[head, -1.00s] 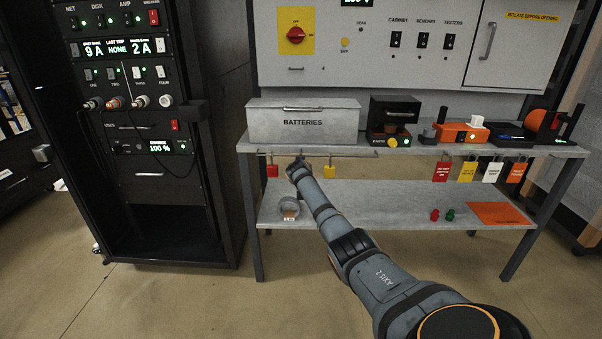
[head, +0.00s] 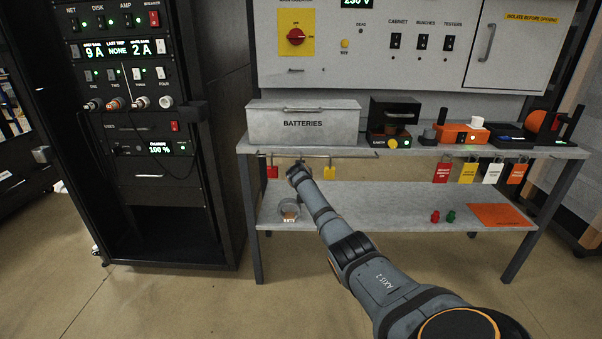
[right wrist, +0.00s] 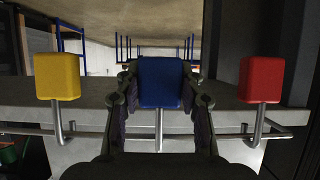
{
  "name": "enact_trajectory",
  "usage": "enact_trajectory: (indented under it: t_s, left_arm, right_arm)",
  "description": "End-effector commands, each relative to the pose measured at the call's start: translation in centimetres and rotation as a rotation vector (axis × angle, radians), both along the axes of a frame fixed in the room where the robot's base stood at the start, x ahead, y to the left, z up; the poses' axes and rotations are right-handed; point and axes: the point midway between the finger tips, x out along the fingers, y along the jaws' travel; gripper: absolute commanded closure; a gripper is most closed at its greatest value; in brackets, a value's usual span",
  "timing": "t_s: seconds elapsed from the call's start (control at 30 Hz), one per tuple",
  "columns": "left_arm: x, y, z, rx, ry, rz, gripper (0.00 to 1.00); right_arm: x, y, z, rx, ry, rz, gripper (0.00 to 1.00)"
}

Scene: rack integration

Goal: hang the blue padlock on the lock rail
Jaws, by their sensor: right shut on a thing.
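In the right wrist view, which looks upside down, my right gripper (right wrist: 159,95) is shut on the blue padlock (right wrist: 160,82), one finger on each side of its body. Its metal shackle (right wrist: 160,128) points down in that picture, towards the lock rail (right wrist: 272,132); I cannot tell whether it is over the rail. A yellow padlock (right wrist: 57,77) and a red padlock (right wrist: 261,79) hang on either side, apart from the fingers. In the head view, my right gripper (head: 298,170) is at the rail (head: 352,156) and hides the blue padlock. My left gripper is out of view.
The rail runs under the bench top's front edge, below the batteries box (head: 303,123). Coloured tags (head: 467,172) hang further right. A round bowl (head: 290,209) sits on the lower shelf (head: 370,205). A dark equipment rack (head: 150,190) stands at left.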

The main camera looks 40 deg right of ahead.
Motion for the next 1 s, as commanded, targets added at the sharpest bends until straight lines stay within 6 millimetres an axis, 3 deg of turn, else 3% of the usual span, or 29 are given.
enact_trajectory:
  t_s: [0.17, 0.2, 0.37, 0.77, 1.0]
  left_arm:
    - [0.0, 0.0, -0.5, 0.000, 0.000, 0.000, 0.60]
    - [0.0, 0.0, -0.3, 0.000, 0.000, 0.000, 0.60]
    - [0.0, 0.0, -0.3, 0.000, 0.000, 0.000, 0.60]
    - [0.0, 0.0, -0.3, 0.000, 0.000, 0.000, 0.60]
    - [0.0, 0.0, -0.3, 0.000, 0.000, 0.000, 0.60]
  right_arm:
    - [0.0, 0.0, -0.5, -0.001, -0.001, 0.000, 0.97]
    - [0.0, 0.0, -0.4, -0.001, -0.001, 0.000, 0.57]
    - [0.0, 0.0, -0.4, 0.000, 0.000, 0.000, 0.35]
    - [-0.3, 0.2, -0.2, -0.001, 0.000, -0.001, 0.35]
    - [-2.3, 2.3, 1.1, -0.003, -0.001, 0.003, 0.35]
